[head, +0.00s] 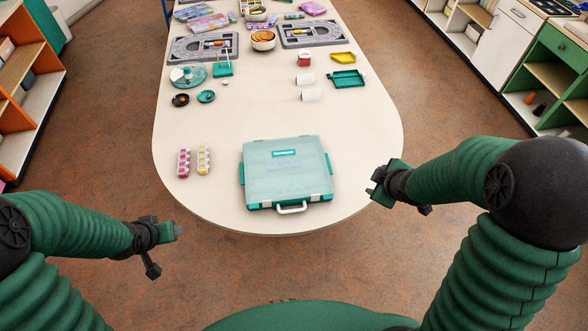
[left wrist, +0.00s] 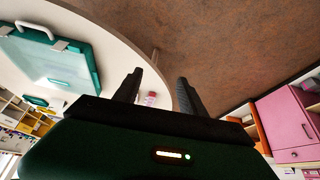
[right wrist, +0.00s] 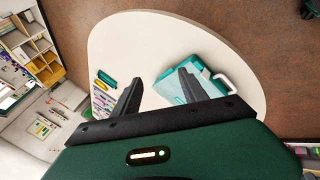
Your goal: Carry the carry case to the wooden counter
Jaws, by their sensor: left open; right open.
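The carry case (head: 285,175) lies flat near the front end of the white table, a translucent lid with teal edges and a white handle (head: 291,209) facing me. It also shows in the left wrist view (left wrist: 45,58) and, partly hidden by a finger, in the right wrist view (right wrist: 171,88). My left gripper (head: 176,231) is open and empty, off the table at the front left, apart from the case. My right gripper (head: 374,185) is open and empty, by the table's right edge, right of the case and apart from it. I cannot tell which surface is the wooden counter.
The white table (head: 225,215) is bare around the case. Two small bead strips, pink (head: 183,162) and yellow (head: 203,160), lie left of it. White cups (head: 311,95), small dishes and grey trays (head: 203,46) stand farther back. Shelves (head: 28,70) line the left; a green cabinet (head: 553,75) stands right.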

